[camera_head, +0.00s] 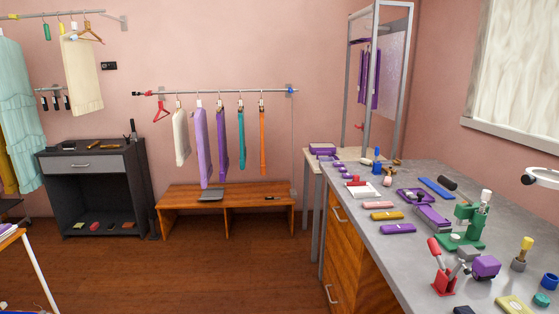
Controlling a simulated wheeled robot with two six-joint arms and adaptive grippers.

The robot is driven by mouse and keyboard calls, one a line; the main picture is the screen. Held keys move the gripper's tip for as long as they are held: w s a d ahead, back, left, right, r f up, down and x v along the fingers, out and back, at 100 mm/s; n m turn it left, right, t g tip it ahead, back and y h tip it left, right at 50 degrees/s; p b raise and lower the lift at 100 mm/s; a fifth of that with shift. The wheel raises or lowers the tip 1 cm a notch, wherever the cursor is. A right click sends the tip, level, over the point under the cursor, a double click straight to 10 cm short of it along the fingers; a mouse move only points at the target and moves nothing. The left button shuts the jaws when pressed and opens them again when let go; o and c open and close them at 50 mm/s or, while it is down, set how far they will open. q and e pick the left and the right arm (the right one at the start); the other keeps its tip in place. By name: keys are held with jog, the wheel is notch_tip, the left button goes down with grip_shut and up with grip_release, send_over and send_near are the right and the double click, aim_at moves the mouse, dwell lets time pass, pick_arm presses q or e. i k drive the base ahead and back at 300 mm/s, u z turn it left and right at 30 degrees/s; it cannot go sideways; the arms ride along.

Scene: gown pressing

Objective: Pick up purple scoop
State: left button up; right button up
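No thing in view is plainly a purple scoop; several purple things lie on the grey worktop at the right, too small to identify for sure. A flat purple piece with a rounded dark part (414,196) lies near the middle of the worktop. In front of it are a purple box-like piece (433,217) and a flat purple bar (398,228). Small purple pieces (342,172) lie along the far left edge. Neither of my grippers is in view.
The grey worktop (365,254) over wooden drawers is crowded, with a green stand (462,241), a red-handled tool (443,280) and a yellow bar (388,216). A wooden bench (180,201) stands under hanging garments. The wooden floor (200,270) in the middle is clear.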

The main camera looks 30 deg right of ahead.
aim_at(318, 154)
jog(key=u, duration=0.1)
jog(key=i, duration=1.2)
jog(key=z, duration=0.7)
jog(key=i, duration=1.05)
jog(key=z, duration=1.05)
jog(key=i, duration=0.75)
jog(key=u, duration=0.55)
jog(key=i, duration=2.15)
jog(key=z, duration=0.85)
